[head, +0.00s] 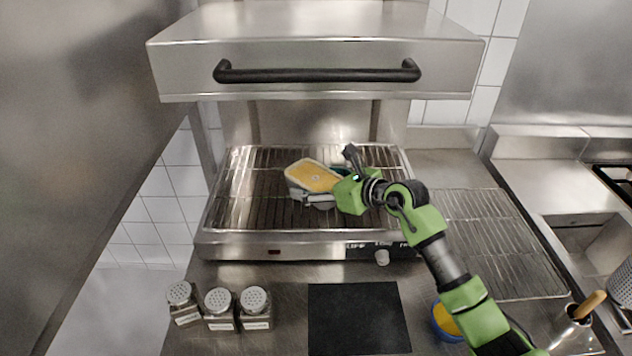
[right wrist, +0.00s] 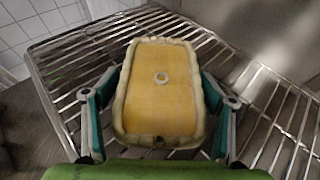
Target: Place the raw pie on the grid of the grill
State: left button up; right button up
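The raw pie (head: 312,177) is a yellow filling in a pale pastry rim, with a small ring on top. It is over the left-middle part of the grill's wire grid (head: 240,200), tilted in the head view. My right gripper (head: 330,180) reaches in from the right and is shut on the pie. In the right wrist view its fingers (right wrist: 161,85) press on both long sides of the pie (right wrist: 160,100). I cannot tell whether the pie's underside touches the grid (right wrist: 75,75). My left gripper is not in view.
The grill's hood with a black handle (head: 318,73) overhangs the grid. Several shakers (head: 220,305), a black mat (head: 358,320) and a blue bowl (head: 443,322) are on the counter in front. A wire rack (head: 490,240) lies to the right. The grid around the pie is empty.

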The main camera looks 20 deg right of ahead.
jog(key=shift+s+r, duration=0.1)
jog(key=b+v, duration=0.2)
jog(key=v, duration=1)
jog(key=shift+b, duration=0.3)
